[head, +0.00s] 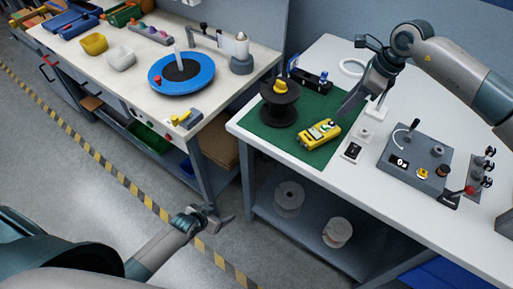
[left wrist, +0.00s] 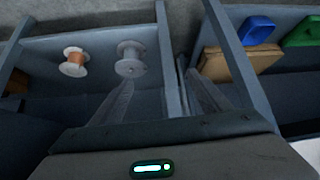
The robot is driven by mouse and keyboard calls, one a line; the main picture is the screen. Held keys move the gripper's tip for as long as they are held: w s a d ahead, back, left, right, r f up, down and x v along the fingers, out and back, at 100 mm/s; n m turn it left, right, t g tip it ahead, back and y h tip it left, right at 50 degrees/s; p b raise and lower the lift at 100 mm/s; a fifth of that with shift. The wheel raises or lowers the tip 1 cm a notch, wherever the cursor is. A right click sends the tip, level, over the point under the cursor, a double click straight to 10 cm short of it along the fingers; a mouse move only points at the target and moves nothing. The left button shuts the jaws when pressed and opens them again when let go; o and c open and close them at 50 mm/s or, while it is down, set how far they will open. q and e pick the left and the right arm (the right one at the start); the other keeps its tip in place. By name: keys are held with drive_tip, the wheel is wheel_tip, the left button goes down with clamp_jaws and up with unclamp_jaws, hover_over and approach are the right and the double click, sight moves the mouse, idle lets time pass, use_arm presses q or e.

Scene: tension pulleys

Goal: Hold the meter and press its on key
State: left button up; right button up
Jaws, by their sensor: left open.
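The yellow meter (head: 311,138) lies on the green mat (head: 286,145) on the right-hand table. Its keys and display are too small to read. My right gripper (head: 346,106) is above and just right of the meter, pointing down and left, apart from it as far as I can tell. Its fingers overlap in the view, so their gap does not show. My left gripper (head: 216,220) is open and empty, low over the floor in front of the tables. Its two fingers also show in the left wrist view (left wrist: 160,98), facing the shelf under a table.
A black spool (head: 279,112) stands on the mat left of the meter. A grey control box (head: 414,160) and a small switch plate (head: 352,150) lie to the right. The left table holds a blue disc (head: 202,83). Spools (head: 289,196) sit on the lower shelf.

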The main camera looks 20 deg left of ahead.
sight(304, 140)
use_arm(q)
drive_tip(key=w+d+r+m+t+h, duration=0.1)
drive_tip(key=w+r, duration=0.2)
drive_tip(key=r, duration=0.3)
drive_tip(key=w+d+r+t, duration=0.1)
drive_tip(key=w+d+r, duration=0.15)
drive_tip(key=r, duration=0.35)
drive_tip(key=d+r+m+h, duration=0.2)
drive_tip(key=d+r, duration=0.3)
drive_tip(key=r, duration=0.9)
drive_tip(key=s+d+r+m+h, duration=0.1)
drive_tip(key=d+r+h, duration=0.3)
drive_tip(key=r, duration=1)
drive_tip(key=shift+d+r+m+t, duration=0.25)
drive_tip(key=shift+d+m, duration=0.35)
drive_tip(key=shift+m, duration=0.3)
drive_tip(key=shift+f, duration=0.1)
drive_tip(key=x, duration=1.7)
drive_tip(key=shift+w, duration=0.2)
drive_tip(key=shift+c, duration=0.6)
